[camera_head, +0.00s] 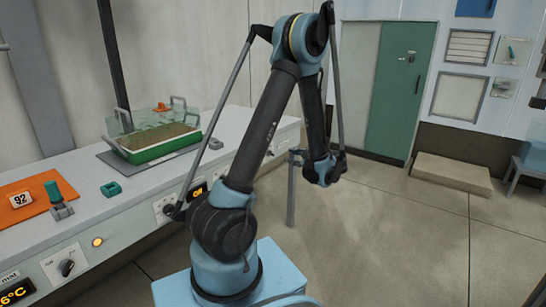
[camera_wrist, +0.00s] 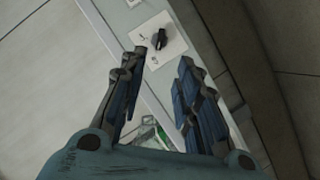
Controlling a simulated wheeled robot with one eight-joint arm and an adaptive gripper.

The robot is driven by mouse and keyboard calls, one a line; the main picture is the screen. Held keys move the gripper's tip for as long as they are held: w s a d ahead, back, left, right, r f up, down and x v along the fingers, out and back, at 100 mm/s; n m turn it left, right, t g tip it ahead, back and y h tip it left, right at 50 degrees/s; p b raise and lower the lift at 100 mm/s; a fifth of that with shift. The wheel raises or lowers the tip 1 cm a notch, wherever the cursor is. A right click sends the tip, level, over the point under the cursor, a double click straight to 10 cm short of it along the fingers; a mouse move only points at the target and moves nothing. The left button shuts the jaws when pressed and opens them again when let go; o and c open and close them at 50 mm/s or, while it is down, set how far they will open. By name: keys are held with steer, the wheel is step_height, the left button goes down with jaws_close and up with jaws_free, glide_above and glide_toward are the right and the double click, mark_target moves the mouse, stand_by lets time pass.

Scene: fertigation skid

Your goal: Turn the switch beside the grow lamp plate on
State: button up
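In the wrist view, a black rotary knob (camera_wrist: 159,39) sits on a pale plate (camera_wrist: 172,50) with small markings too blurred to read. My gripper (camera_wrist: 163,64) is open and empty, its dark blue fingers apart. The knob lies just beyond the fingertips, roughly between them, with no visible contact. In the head view, my gripper (camera_head: 323,172) hangs right of the bench, its fingers hard to make out. A dark knob on a pale plate (camera_head: 66,267) and another knob (camera_head: 167,210) show on the bench front. I cannot tell which knob the wrist view shows, or read a grow lamp label.
The pale bench (camera_head: 130,212) carries a green tray (camera_head: 162,148), an orange mat (camera_head: 28,205) and a small green block (camera_head: 111,189). An amber lamp (camera_head: 97,242) is on the bench front. A low pale platform (camera_head: 452,172) stands by the far wall. Open floor lies right of my arm.

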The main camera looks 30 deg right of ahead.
steer(key=x, duration=1.5)
steer(key=c, duration=0.6)
